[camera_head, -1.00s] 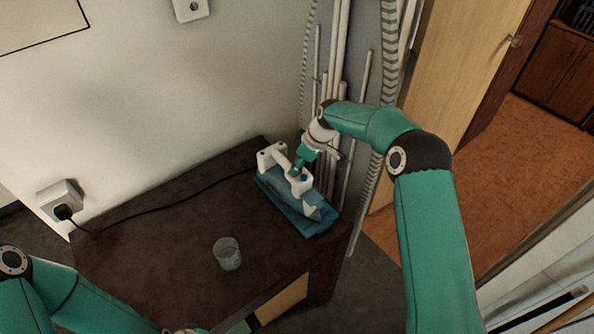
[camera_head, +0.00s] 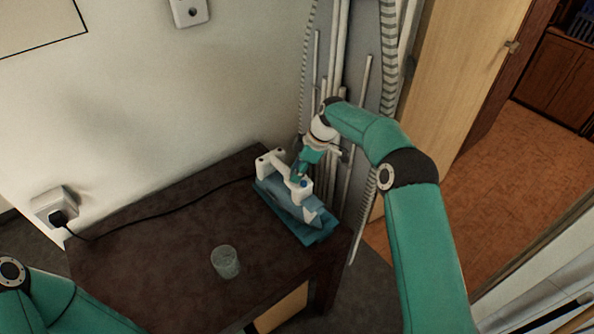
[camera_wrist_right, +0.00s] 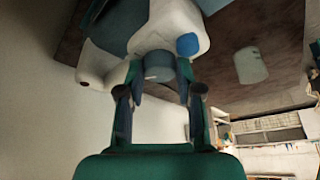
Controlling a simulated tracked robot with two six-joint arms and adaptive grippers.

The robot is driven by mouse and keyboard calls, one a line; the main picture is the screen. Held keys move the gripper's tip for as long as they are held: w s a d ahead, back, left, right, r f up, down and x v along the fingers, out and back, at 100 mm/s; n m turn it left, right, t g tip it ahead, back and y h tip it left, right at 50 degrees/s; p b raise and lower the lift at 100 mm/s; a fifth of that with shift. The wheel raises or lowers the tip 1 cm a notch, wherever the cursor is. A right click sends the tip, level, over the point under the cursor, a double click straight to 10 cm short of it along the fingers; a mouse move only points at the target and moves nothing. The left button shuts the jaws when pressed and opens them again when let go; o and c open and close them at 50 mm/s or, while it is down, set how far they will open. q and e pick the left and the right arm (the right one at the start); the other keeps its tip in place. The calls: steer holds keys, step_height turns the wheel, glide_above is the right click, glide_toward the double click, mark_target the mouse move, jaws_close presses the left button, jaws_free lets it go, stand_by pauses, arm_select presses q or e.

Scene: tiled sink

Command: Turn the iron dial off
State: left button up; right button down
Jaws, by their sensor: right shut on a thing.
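The iron dial (camera_wrist_right: 158,65) is a grey round knob, seen in the right wrist view beside a blue button (camera_wrist_right: 187,44). My right gripper (camera_head: 299,176) reaches down to the iron's handle from the upper right. In the wrist view its two fingers (camera_wrist_right: 160,72) are shut on the dial, one on each side. The dial's markings cannot be read. My left arm is at the lower left and its gripper is out of the picture.
A clear glass (camera_head: 225,262) stands on the table (camera_head: 160,240) left of the iron. The black cord runs across the table to a wall socket (camera_head: 55,207). White pipes (camera_head: 340,60) stand close behind the right gripper. The table's middle is mostly clear.

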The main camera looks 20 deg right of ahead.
steer(key=c, duration=0.7)
jaws_free()
steer(key=shift+c, duration=0.2)
steer(key=v, duration=1.2)
steer(key=shift+a+f, duration=0.1)
